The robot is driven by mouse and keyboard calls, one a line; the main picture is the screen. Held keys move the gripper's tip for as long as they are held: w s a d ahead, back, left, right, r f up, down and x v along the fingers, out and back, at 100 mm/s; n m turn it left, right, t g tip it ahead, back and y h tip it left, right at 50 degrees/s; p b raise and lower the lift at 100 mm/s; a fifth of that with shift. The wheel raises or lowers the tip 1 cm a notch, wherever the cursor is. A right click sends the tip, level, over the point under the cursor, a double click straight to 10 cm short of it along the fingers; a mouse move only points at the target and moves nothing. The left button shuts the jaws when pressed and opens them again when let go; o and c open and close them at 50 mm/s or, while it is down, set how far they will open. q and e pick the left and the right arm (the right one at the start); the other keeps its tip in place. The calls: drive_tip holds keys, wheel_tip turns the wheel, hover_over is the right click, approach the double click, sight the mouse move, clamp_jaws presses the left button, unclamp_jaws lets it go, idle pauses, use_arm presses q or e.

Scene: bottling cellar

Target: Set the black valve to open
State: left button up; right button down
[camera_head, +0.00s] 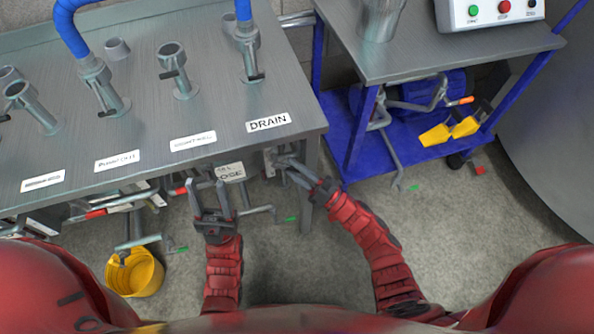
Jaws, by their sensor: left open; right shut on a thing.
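I cannot tell for sure which fitting is the black valve. Several upright pipe stubs with short dark levers stand on the steel bench (225,105), one of them (250,60) behind the DRAIN label (268,122). My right gripper (284,166) is shut on a small grey part below the bench's front edge, under that label; its fingers hide most of the part. A partly covered sign (230,172) hangs to the left of it. My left gripper (208,190) is open and empty, fingers pointing at the bench front, left of the sign.
Metal rods with red and green ends stick out under the bench, close to both grippers. A yellow bucket (138,275) stands on the floor at left. A blue-framed table (425,50) at right carries a button box (490,12); a yellow object (450,131) lies on its lower shelf.

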drive_tip(key=shift+s+a+f+m+t+h+b, duration=0.3)
drive_tip(key=shift+a+m+t+h+b, duration=0.65)
drive_tip(key=shift+m+t, duration=1.45)
drive_tip(key=shift+s+a+f+m+t+h+b, duration=0.2)
drive_tip(key=shift+a+f+m+t+h+b, duration=0.3)
drive_tip(key=shift+m+t+h+b, duration=1.75)
drive_tip(key=shift+s+a+f+m+t+y+b, duration=0.25)
drive_tip(key=shift+a+m+t, duration=0.8)
drive_tip(key=shift+m, duration=2.5)
drive_tip(key=shift+d+t+h, duration=0.3)
drive_tip(key=shift+t+h, duration=0.05)
drive_tip(key=shift+t, duration=0.05)
drive_tip(key=c, duration=0.8)
unclamp_jaws()
